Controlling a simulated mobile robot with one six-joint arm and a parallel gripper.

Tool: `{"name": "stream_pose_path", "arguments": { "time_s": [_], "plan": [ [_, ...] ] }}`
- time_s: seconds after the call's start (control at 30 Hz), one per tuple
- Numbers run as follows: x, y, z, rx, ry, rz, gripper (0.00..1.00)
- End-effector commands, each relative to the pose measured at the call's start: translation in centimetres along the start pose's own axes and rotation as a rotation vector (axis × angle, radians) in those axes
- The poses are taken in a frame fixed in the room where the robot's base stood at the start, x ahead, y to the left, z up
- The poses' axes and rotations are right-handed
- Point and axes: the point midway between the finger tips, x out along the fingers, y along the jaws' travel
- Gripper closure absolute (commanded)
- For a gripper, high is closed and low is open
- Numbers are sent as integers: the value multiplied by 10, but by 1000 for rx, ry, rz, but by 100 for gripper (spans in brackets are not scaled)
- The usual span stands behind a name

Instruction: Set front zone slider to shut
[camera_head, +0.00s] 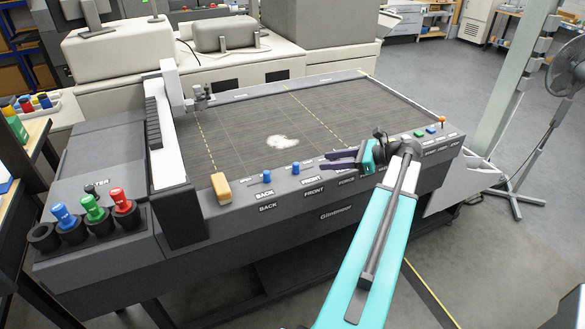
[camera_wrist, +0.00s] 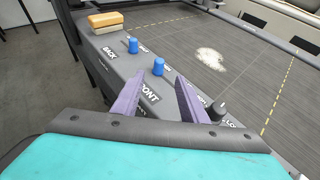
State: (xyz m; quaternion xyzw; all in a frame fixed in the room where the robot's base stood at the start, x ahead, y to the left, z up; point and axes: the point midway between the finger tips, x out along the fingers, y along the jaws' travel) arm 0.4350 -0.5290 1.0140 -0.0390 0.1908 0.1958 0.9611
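The front zone slider has a blue knob (camera_head: 296,168) by the FRONT label on the table's front panel. In the wrist view the same knob (camera_wrist: 158,68) appears beyond and between my fingertips, with the FRONT label (camera_wrist: 149,92) below it. My gripper (camera_head: 324,161) is open, its purple fingers pointing left along the panel, just right of that knob. The wrist view also shows my gripper (camera_wrist: 161,77) with its fingers apart and nothing gripped. I cannot tell whether they touch the knob. The BACK slider's blue knob (camera_head: 267,177) stands to the left.
A tan-topped block (camera_head: 221,188) sits at the panel's left end. A dark knob (camera_wrist: 217,110) is close by my right finger. A white patch (camera_head: 283,142) lies on the dark bed (camera_head: 240,125). Green, blue and orange controls are at the panel's right end.

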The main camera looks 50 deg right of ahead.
Motion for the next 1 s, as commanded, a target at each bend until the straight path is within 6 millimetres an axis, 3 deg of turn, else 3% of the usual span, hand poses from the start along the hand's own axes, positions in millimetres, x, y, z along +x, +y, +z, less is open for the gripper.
{"name": "stream_pose_path", "arguments": {
  "time_s": [0.27, 1.0],
  "plan": [
    [18, 0, 1, 0, 0, 2, 61],
    [118, 0, 1, 1, 0, 2, 61]
  ]
}}
